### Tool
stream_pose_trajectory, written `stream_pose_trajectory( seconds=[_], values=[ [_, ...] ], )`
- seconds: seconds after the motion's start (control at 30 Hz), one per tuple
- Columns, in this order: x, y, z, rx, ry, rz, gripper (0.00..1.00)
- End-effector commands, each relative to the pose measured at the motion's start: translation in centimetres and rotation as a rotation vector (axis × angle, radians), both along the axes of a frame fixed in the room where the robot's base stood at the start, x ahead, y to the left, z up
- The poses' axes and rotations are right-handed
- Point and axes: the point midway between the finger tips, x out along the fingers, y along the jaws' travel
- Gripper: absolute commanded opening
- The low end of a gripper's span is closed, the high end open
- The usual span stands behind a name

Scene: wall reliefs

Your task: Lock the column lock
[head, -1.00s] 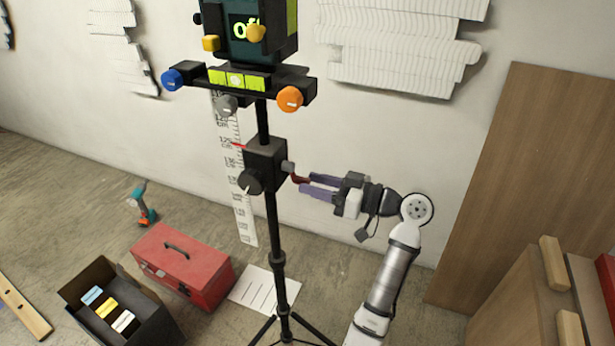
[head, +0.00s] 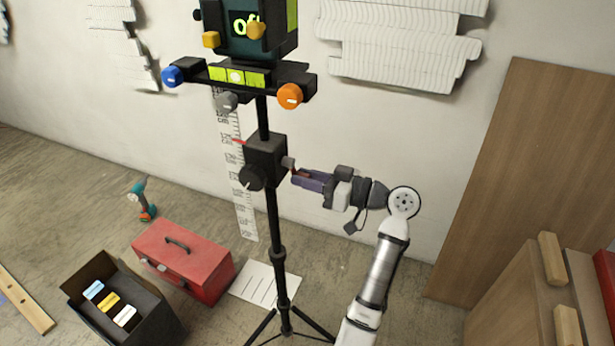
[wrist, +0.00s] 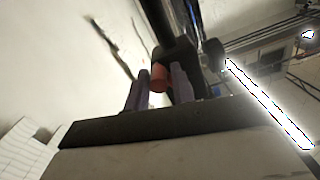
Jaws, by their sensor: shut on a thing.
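The column lock is a small red lever (head: 303,173) on the right side of the black box (head: 265,154) around the tripod column. A grey hub (head: 288,163) joins it to the box. My gripper (head: 300,178) reaches in from the right with its purple fingers at the lever, shut on it. In the wrist view the rounded red lever end (wrist: 158,78) sits between the two fingers, with the black box behind. The fingers hide part of the lever in the head view.
A red toolbox (head: 182,262) and an open black box (head: 125,308) stand on the floor.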

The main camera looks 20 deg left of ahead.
Motion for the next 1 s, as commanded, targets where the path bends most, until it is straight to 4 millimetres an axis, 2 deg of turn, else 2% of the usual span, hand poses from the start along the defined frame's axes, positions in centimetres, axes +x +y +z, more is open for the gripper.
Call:
stream_pose_trajectory(
  seconds=[0.4, 0.77, 0.8, 0.9, 1.0],
  values=[
    [-1.7, 0.0, 0.0, 0.017, 0.376, -0.007, 0.02],
    [-1.8, -0.1, -0.2, 0.02, 0.403, -0.009, 0.02],
    [-1.8, -0.1, -0.2, 0.02, 0.403, -0.009, 0.3],
    [-1.8, 0.0, -0.2, 0.02, 0.402, -0.007, 0.4],
    [-1.9, 0.0, -0.3, 0.018, 0.402, -0.006, 0.4]
  ],
)
